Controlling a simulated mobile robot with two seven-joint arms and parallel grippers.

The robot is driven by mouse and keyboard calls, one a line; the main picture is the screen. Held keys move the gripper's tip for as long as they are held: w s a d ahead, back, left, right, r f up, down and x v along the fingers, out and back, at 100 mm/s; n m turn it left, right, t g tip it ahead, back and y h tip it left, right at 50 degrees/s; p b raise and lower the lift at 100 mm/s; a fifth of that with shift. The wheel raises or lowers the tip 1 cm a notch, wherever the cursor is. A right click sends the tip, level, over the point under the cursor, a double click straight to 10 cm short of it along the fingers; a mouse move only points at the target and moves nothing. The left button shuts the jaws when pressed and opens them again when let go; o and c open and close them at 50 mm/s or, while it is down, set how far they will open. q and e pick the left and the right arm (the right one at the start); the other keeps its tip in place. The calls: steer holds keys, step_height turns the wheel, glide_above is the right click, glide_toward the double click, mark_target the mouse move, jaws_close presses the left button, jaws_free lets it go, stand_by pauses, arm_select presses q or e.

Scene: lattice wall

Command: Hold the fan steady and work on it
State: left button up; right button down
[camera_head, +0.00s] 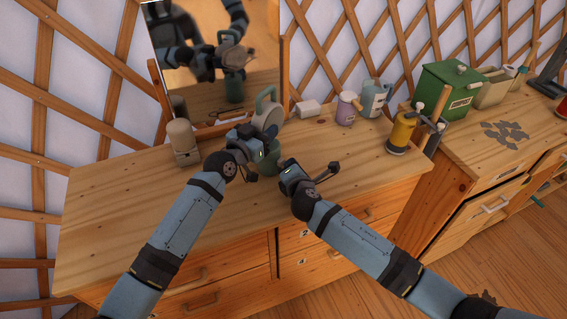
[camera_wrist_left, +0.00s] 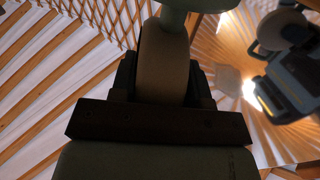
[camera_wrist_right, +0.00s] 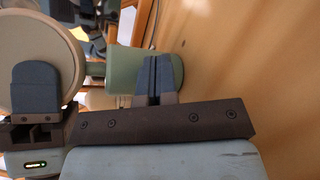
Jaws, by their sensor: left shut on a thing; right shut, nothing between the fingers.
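The fan (camera_head: 267,112) has a beige round head and a green base (camera_wrist_right: 123,68); it is near the middle of the dresser top, in front of the mirror. My left gripper (camera_head: 258,145) is shut on the fan's beige head, which shows between its fingers in the left wrist view (camera_wrist_left: 163,60). My right gripper (camera_head: 284,165) is shut and empty, close beside the green base. Its closed fingers (camera_wrist_right: 155,80) overlap the base in the right wrist view; I cannot tell if they touch it. The grippers partly hide the base in the head view.
The wooden dresser top (camera_head: 130,195) is clear at the front left. A beige jar (camera_head: 181,138) stands left. A mirror (camera_head: 215,55) rises behind.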

steer(key=shift+w+a, duration=0.15)
stand_by(0.4)
steer(key=shift+s+d, duration=0.6)
steer(key=shift+d, duration=0.15)
steer(key=shift+s+d, duration=0.8)
steer(key=shift+d, duration=0.2)
steer(key=shift+s+d, duration=0.75)
steer(key=shift+d, duration=0.25)
arm_select(q)
steer(key=o, duration=1.5)
